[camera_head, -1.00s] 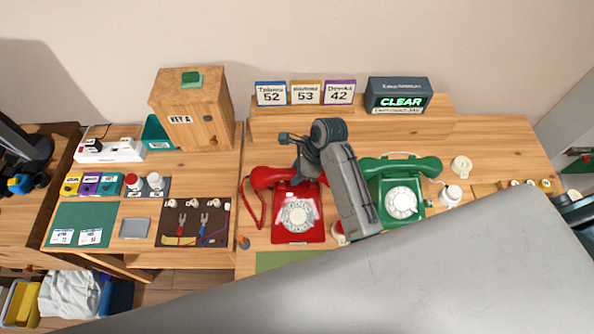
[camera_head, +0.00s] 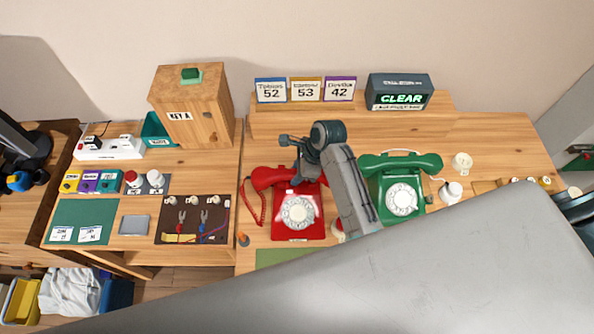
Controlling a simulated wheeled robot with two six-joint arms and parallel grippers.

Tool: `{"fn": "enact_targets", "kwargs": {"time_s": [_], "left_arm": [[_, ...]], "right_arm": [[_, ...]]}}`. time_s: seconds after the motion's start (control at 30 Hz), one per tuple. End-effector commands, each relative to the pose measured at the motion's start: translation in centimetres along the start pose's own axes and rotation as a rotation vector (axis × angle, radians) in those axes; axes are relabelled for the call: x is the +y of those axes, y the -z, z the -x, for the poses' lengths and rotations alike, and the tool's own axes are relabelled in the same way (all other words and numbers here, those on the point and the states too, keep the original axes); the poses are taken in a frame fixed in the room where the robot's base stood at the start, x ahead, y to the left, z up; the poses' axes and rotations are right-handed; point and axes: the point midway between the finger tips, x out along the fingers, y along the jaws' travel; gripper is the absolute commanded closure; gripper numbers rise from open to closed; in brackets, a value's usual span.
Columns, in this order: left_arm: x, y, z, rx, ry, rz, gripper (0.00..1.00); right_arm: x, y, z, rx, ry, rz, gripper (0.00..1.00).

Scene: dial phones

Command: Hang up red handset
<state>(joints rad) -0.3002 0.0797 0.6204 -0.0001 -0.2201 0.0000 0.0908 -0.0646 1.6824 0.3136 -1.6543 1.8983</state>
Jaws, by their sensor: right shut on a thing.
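The red phone (camera_head: 299,226) sits on the wooden desk, with its round white dial facing up. The red handset (camera_head: 263,179) lies crosswise at the phone's top edge, its left end showing and its coiled cord hanging at the left. My right gripper (camera_head: 296,177) is over the handset's middle and is shut on it. The gripper and my arm hide the handset's middle and part of its right side, so I cannot tell whether it rests fully on the cradle. My left gripper is not in view.
A green phone (camera_head: 402,202) with its handset across the top stands close to the right of my right arm. Number cards (camera_head: 305,90) and a CLEAR display (camera_head: 399,93) stand behind. A wooden box (camera_head: 192,104) is at the back left. My grey arm link covers the front right.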

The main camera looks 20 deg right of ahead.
Motion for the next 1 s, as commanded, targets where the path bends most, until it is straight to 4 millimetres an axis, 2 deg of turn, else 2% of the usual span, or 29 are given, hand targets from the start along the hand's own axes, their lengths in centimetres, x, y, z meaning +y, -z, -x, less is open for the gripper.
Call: {"fn": "enact_targets", "kwargs": {"time_s": [0.07, 0.1, 0.2, 0.57, 0.67, 1.0], "left_arm": [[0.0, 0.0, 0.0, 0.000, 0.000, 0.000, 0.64], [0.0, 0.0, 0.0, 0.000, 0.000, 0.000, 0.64], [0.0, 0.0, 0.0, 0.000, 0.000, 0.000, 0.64], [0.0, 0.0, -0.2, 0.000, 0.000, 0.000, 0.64], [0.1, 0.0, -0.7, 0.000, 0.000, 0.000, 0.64], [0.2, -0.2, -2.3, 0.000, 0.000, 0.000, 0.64]], "right_arm": [[0.0, 0.0, 0.0, 0.000, 0.001, 0.000, 1.00], [0.0, 0.0, 0.0, 0.000, 0.001, 0.000, 0.63], [0.0, 0.0, 0.0, 0.000, 0.000, 0.000, 0.46], [0.0, 0.1, 0.4, 0.001, 0.000, 0.001, 0.46], [-0.1, 0.1, 1.7, -0.001, 0.003, 0.001, 0.46], [-0.1, 0.1, 8.3, 0.001, 0.005, 0.003, 0.46]]}}
